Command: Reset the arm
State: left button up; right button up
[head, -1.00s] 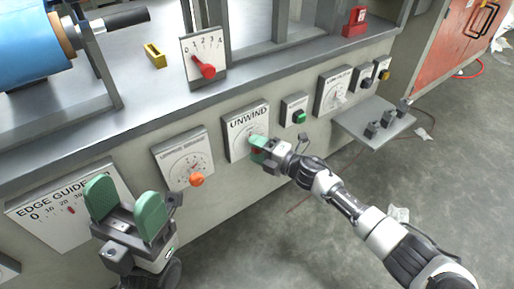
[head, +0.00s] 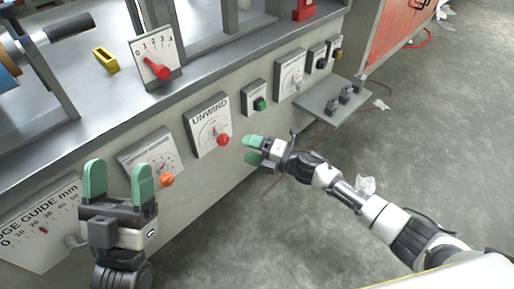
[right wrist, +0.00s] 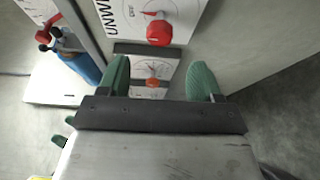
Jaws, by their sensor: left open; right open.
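My right gripper (head: 254,149) is open and empty, just off the machine's front panel. It is to the right of and a little below the red knob (head: 224,140) of the UNWIND dial (head: 207,122), apart from it. In the right wrist view the open green fingers (right wrist: 160,80) show, with the red knob (right wrist: 159,33) beyond them and no object between them. My left gripper (head: 119,182) is open and empty at the lower left, fingers up, in front of the panel between the EDGE GUIDE gauge (head: 38,225) and the dial with an orange knob (head: 167,180).
A small shelf (head: 325,104) with grey switches juts from the panel at the right. A green button (head: 261,104) sits right of the UNWIND dial. A red-pointer gauge (head: 156,62) and a yellow block (head: 105,60) stand on the ledge. The floor at right is mostly open.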

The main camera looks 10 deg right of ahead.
pick_arm(q)
jog(key=shift+w+f+g+y, duration=0.4)
jog(key=shift+w+f+g, duration=0.05)
jog(key=shift+w+g, duration=0.05)
pick_arm(e)
jog(key=shift+v, duration=0.9)
